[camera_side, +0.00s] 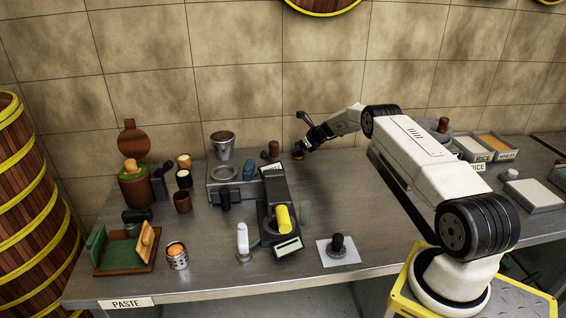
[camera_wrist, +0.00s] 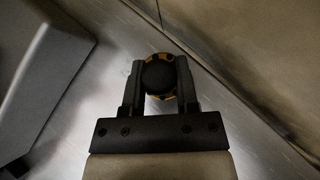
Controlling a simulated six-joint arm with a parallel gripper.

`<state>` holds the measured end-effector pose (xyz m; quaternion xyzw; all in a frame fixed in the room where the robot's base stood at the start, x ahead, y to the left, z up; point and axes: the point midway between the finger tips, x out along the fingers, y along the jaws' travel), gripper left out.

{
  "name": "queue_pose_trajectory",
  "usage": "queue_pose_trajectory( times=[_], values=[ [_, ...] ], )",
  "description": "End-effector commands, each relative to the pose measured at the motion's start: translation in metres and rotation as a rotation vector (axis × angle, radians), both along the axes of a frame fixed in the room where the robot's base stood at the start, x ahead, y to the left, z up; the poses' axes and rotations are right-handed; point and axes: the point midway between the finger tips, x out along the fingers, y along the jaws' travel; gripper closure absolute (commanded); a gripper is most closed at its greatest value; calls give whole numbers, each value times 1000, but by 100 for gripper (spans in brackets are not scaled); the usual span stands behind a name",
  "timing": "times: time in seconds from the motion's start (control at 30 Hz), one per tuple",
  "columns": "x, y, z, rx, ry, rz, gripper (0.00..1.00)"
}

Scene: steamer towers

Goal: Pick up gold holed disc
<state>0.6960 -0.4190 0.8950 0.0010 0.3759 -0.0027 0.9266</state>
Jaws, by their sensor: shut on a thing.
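My gripper (camera_side: 302,147) is at the back of the metal table, close to the tiled wall. In the wrist view, my gripper (camera_wrist: 160,82) has a finger on each side of a round piece and is shut on it. The piece is the gold holed disc (camera_wrist: 153,97), with gold and dark patches around its rim. A round black top covers its middle, so the hole is hidden. In the side view the gold disc (camera_side: 298,154) is a small spot under the fingertips. I cannot tell whether it touches the table.
A grey machine with a yellow roller (camera_side: 283,218) stands left of my gripper. A metal box (camera_side: 232,185) and a brown knob-topped piece (camera_side: 273,149) are near it. A black stamp (camera_side: 338,244) stands on a white sheet in front. The table between is mostly clear.

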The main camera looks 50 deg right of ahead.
Motion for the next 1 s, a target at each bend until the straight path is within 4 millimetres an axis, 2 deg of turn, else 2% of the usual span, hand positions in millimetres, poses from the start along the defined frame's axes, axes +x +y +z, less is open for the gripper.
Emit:
queue_pose_trajectory(
  times=[1.0],
  values=[
    [0,0,19,0,0,0,100]
  ],
)
